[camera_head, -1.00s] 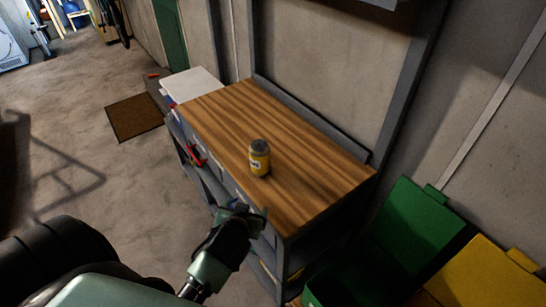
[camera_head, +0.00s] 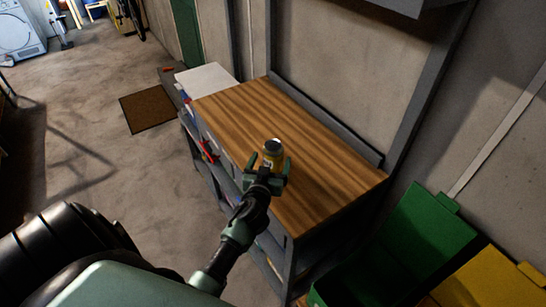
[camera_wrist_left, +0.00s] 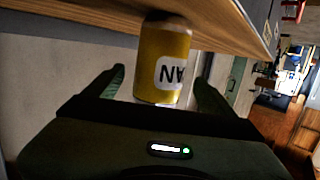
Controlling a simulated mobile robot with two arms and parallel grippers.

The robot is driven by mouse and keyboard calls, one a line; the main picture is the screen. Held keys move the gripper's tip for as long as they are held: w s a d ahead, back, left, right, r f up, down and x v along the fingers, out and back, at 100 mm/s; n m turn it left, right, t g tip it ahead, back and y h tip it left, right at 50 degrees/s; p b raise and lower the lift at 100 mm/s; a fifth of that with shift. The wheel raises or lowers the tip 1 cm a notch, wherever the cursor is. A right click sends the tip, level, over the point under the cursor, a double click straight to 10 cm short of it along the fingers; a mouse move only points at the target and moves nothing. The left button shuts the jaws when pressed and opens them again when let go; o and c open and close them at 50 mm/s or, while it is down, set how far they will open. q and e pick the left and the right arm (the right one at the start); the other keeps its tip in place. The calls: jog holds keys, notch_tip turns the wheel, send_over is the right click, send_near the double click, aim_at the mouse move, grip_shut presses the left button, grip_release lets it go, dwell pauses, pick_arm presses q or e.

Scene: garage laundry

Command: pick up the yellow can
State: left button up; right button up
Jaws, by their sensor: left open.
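The yellow can (camera_head: 273,151) stands upright on the wooden top of the workbench (camera_head: 318,190), near its front edge. It has a dark grey top and a white label. My left gripper (camera_head: 270,167) is open, with its fingers on either side of the can's near side in the head view. In the left wrist view, the can (camera_wrist_left: 163,62) appears between the two open fingers of the left gripper (camera_wrist_left: 160,85), and a gap shows on each side of it. The gripper hides the lower part of the can in the head view. My right gripper is not in view.
A white box-like item (camera_head: 207,78) sits at the bench's far left end. A red-handled tool (camera_head: 208,150) hangs at the bench's front. A green bin (camera_head: 425,235) and a yellow bin (camera_head: 490,280) stand at the right. The bench top around the can is clear.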

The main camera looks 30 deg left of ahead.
pick_arm(q)
jog(key=x, duration=0.3)
jog(key=shift+w+f, duration=0.15)
jog(key=shift+w, duration=0.15)
jog(key=shift+s, duration=0.1)
jog(key=c, duration=1.4)
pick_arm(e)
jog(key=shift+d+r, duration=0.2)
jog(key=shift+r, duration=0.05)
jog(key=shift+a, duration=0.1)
